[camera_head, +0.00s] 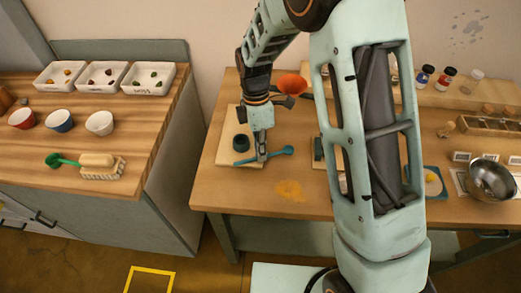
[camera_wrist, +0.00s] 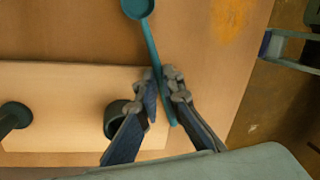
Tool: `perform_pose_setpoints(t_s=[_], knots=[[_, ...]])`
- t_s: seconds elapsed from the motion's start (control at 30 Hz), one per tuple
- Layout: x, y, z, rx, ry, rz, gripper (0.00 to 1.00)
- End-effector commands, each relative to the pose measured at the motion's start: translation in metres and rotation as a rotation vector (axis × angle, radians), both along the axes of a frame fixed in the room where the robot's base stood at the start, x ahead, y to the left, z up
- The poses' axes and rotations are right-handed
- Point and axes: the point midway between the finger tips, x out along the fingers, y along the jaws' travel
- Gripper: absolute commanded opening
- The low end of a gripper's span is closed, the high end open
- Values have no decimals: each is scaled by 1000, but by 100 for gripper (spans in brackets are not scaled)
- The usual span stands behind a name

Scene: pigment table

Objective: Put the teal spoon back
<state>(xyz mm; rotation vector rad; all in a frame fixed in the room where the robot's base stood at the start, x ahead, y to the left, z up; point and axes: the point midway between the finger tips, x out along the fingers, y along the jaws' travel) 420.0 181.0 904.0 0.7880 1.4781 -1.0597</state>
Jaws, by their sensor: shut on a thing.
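The teal spoon (camera_head: 281,153) is at the right edge of a pale board on the middle table, its bowl pointing right. In the wrist view the spoon (camera_wrist: 150,38) has its bowl at the top, and its handle runs down between the fingers. My gripper (camera_head: 263,155) is shut on the handle; it also shows in the wrist view (camera_wrist: 165,82). The pale board (camera_head: 228,152) bears a dark teal cup (camera_head: 241,143), left of my gripper. In the wrist view the left finger partly hides the cup (camera_wrist: 112,118). Whether the spoon touches the board is unclear.
An orange funnel (camera_head: 291,83) is behind my gripper. A yellow-orange stain (camera_head: 289,190) marks the table in front. A metal bowl (camera_head: 492,180) stands far right. My arm hides the table's middle.

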Motion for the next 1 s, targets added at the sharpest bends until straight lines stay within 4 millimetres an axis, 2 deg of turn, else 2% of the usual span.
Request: perform_pose_setpoints(t_s=[0.07,0.1,0.27,0.63,0.77,1.0], knots=[[0,0,-3,0,0,0,0],[0,0,-2,0,0,0,10],[0,0,-2,0,0,0,27],[1,1,3,0,-1,0,27],[6,2,22,2,-4,0,27],[15,6,73,2,-6,-1,27]])
